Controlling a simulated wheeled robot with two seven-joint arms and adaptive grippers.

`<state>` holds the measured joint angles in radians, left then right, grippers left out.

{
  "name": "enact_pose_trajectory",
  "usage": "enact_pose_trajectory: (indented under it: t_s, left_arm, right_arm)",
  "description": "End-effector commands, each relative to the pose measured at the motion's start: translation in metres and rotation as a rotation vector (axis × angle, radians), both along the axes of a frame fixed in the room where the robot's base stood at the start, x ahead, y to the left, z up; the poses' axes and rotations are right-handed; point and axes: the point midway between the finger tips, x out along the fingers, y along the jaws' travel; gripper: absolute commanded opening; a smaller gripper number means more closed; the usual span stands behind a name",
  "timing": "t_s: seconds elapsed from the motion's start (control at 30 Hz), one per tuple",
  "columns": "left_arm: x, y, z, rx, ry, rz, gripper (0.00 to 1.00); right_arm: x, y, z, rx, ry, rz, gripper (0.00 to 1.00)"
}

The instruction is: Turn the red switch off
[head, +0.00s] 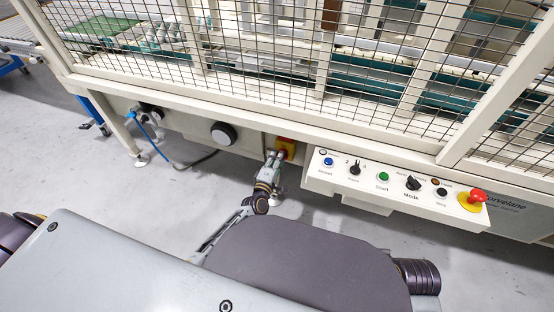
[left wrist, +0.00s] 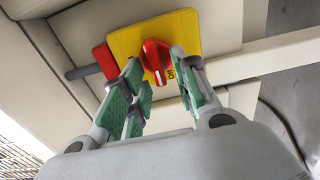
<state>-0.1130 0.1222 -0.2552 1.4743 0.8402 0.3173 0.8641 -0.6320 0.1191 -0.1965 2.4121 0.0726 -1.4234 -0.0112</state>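The red switch (left wrist: 157,55) is a rotary knob on a yellow plate (left wrist: 205,30), seen close up in the left wrist view. In the head view the yellow plate (head: 287,144) sits on the machine's lower beam, and the knob is mostly hidden by my gripper. My left gripper (head: 274,159) reaches up to it from below. In the left wrist view its green-padded fingers (left wrist: 156,64) are apart, one on each side of the knob. Whether they touch it I cannot tell. My right gripper is not in view.
A control panel (head: 325,187) with buttons, dials and a red emergency stop (head: 477,195) stands just right of the switch. Wire mesh fencing (head: 330,60) rises above.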

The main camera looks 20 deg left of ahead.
Motion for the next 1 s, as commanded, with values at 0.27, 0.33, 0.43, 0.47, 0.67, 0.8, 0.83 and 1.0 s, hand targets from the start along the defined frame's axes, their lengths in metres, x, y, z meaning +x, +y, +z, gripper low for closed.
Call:
enact_pose_trajectory:
  t_s: [0.27, 0.33, 0.43, 0.47, 0.67, 0.8, 0.83, 1.0]
  left_arm:
    - [0.0, -0.001, 0.0, 0.001, 0.0, -0.001, 0.32]
    - [-0.001, -0.001, 0.0, 0.001, 0.0, -0.001, 0.32]
    - [-0.003, -0.001, 0.0, 0.001, 0.0, -0.001, 0.32]
    - [-0.003, -0.001, 0.0, 0.001, 0.0, -0.001, 0.32]
    - [-0.014, 0.0, 0.0, 0.001, 0.0, -0.001, 0.32]
    - [-0.026, 0.0, 0.0, 0.001, 0.0, -0.001, 0.32]
    - [-0.029, 0.001, 0.0, 0.001, 0.001, -0.001, 0.32]
    - [-0.045, 0.001, -0.001, 0.002, 0.002, -0.001, 0.32]
  right_arm:
    - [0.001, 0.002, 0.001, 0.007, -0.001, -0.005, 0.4]
    - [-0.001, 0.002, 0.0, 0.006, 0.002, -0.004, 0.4]
    - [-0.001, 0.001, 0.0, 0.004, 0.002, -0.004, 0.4]
    - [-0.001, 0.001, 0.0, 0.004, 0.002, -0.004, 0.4]
    - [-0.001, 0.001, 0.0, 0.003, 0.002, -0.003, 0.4]
    - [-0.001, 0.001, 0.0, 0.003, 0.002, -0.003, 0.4]
    - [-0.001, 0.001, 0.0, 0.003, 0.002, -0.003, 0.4]
    - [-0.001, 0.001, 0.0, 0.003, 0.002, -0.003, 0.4]
